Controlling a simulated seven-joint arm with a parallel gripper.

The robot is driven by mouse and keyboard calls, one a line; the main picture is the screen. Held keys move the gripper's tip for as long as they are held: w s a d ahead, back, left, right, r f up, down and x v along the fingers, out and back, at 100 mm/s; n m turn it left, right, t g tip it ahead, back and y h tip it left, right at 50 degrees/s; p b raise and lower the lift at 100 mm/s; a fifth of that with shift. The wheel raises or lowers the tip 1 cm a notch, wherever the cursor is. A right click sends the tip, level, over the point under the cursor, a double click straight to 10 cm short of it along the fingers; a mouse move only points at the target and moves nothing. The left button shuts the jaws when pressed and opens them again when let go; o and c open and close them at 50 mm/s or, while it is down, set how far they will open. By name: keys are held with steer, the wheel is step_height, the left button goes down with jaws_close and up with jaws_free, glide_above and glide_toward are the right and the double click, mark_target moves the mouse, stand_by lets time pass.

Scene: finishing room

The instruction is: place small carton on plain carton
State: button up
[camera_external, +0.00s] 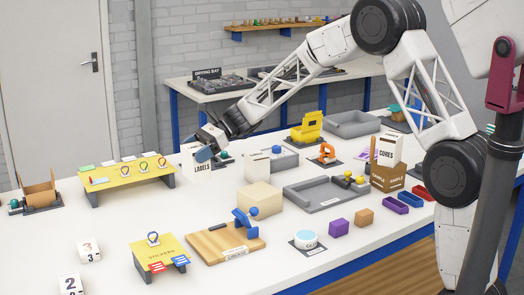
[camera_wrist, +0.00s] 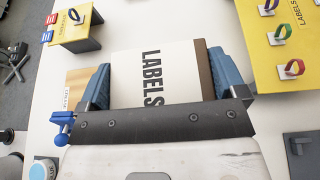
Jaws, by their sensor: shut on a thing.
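My gripper (camera_external: 208,150) is shut on a small white carton printed LABELS (camera_external: 196,160), held upright above the white table. In the wrist view the same carton (camera_wrist: 150,75) sits between my two blue fingers (camera_wrist: 155,85). A plain cream carton (camera_external: 260,199) without visible print stands on the table, to the right of and nearer the camera than the held carton. The two cartons are apart. I cannot make out the plain carton in the wrist view.
A wooden board (camera_external: 218,247) with a blue clamp stands in front of the plain carton. A grey tray (camera_external: 318,206) lies to its right. Another small white carton (camera_external: 257,167) stands behind it. A yellow stand (camera_external: 122,178) is at the left. Free table lies left of the plain carton.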

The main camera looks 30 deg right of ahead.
steer(key=s+d+r, duration=0.1)
steer(key=s+d, duration=0.8)
steer(key=s, duration=0.4)
steer(key=s+d, duration=0.9)
steer(key=s, duration=0.5)
steer(key=shift+s+r, duration=0.25)
steer(key=shift+r, duration=0.1)
steer(key=w+a+f, duration=0.1)
steer(key=w+a, duration=0.1)
steer(key=w, duration=1.3)
steer(key=shift+w+a+f, duration=0.25)
steer(key=shift+w+a, duration=0.05)
steer(key=shift+w, duration=0.1)
steer(key=shift+f, duration=0.1)
steer(key=shift+f, duration=1.65)
steer(key=shift+f, duration=0.15)
